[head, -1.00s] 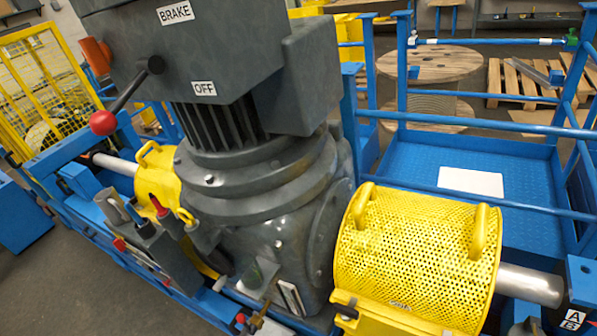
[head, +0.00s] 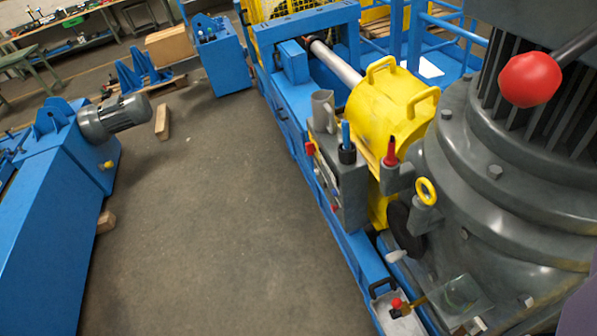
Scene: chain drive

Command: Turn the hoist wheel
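I cannot make out a hoist wheel for certain in the head view. A dark rounded part (head: 404,232) sits low against the grey gear housing (head: 490,180), partly hidden by a grey bracket; I cannot tell whether it is a wheel. A brake lever with a red ball knob (head: 530,79) sticks out at the upper right, close to the camera. My gripper is not in view.
A blue machine frame (head: 320,160) carries a shaft with a yellow guard (head: 385,105). A grey holder (head: 345,190) holds tools at its side. Left stands a blue frame (head: 50,220) with a grey motor (head: 112,117). The floor (head: 215,200) between is clear.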

